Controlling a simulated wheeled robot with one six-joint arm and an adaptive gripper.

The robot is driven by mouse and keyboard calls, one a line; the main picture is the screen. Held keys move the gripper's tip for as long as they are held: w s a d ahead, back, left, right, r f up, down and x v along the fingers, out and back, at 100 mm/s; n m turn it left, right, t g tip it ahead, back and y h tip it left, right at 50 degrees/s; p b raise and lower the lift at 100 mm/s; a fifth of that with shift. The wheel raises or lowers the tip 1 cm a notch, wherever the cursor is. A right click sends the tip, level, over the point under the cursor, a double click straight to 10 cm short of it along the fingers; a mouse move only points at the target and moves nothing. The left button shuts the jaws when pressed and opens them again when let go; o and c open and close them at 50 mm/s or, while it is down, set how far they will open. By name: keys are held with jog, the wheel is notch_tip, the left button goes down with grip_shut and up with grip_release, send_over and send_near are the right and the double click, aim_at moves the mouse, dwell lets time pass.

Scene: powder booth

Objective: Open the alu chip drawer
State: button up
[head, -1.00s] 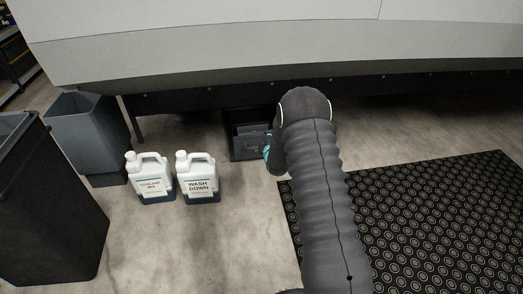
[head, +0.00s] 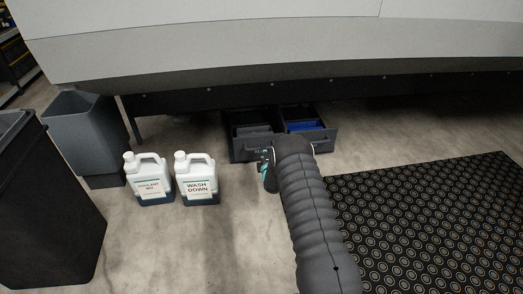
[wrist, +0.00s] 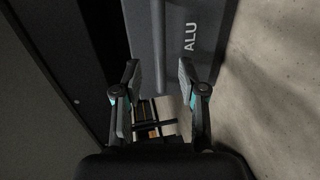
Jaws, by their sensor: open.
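Under the machine, a dark grey drawer unit stands out with its inside showing. Its left part (head: 250,151) holds a grey insert, and its right part (head: 328,138) has a handle and shows blue inside. In the wrist view, a grey drawer front (wrist: 205,70) carries the letters ALU and a bar handle (wrist: 157,45). I cannot tell surely which part in the head view bears that label. My gripper (wrist: 157,80) is open and empty, with the handle ahead between its fingers in the picture. In the head view my arm hides much of the gripper and the front's middle.
Two white jugs, coolant mix (head: 149,178) and wash down (head: 196,178), stand on the floor left of the drawers. Grey (head: 88,135) and black (head: 55,200) bins are further left. A black mat (head: 430,220) lies at right. The machine (head: 300,50) overhangs the drawers.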

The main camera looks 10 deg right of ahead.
jog(key=shift+b+x, duration=0.6)
jog(key=shift+x, duration=2.7)
grip_shut()
